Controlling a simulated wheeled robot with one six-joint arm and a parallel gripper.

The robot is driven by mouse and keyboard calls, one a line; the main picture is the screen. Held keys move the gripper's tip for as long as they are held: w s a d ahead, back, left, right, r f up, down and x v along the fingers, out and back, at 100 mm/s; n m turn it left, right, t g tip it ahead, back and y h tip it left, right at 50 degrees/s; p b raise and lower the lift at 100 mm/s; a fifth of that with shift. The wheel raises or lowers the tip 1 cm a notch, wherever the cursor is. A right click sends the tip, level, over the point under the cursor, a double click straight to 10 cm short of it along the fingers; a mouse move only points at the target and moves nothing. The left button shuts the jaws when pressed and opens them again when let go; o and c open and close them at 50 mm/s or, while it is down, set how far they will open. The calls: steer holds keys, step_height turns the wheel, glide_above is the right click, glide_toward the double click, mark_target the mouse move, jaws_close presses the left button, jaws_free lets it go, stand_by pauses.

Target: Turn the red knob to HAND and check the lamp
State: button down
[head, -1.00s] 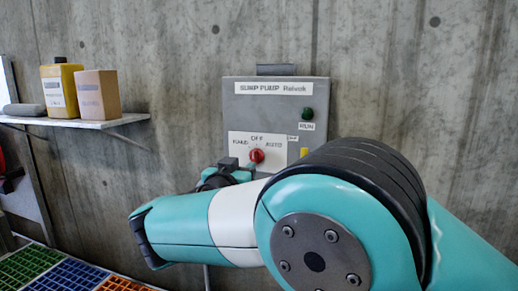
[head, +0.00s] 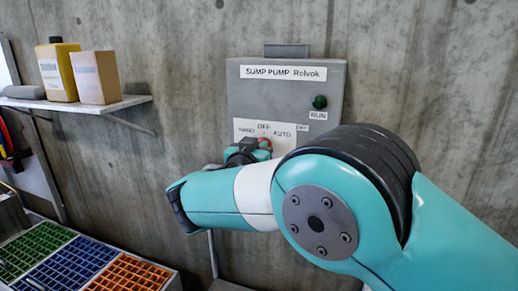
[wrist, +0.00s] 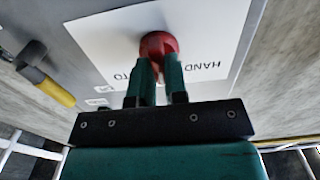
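The red knob (head: 265,143) is on the grey sump pump box (head: 291,94). Its white label reads HAND on the left, OFF at the top and AUTO on the right. In the wrist view the label is upside down and the knob (wrist: 157,43) is at top centre. My gripper (wrist: 159,62) has its two teal fingertips at the knob, with a narrow gap between them. I cannot tell whether they clamp it. The fingers hide part of the knob, and its pointer direction is unclear. The green RUN lamp (head: 320,102) looks dark green.
A shelf (head: 75,105) at left holds a yellow bottle (head: 57,72) and a cardboard box (head: 95,78). Green, blue and orange crates (head: 70,268) stand at lower left. In the wrist view, a yellow-handled part (wrist: 55,91) sticks out from the box beside the label.

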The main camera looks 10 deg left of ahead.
stand_by(0.4)
steer(key=n, duration=0.8)
steer(key=shift+a+n, duration=0.15)
steer(key=shift+n, duration=0.25)
stand_by(0.3)
steer(key=c, duration=1.1)
jaws_free()
steer(key=shift+c, duration=0.2)
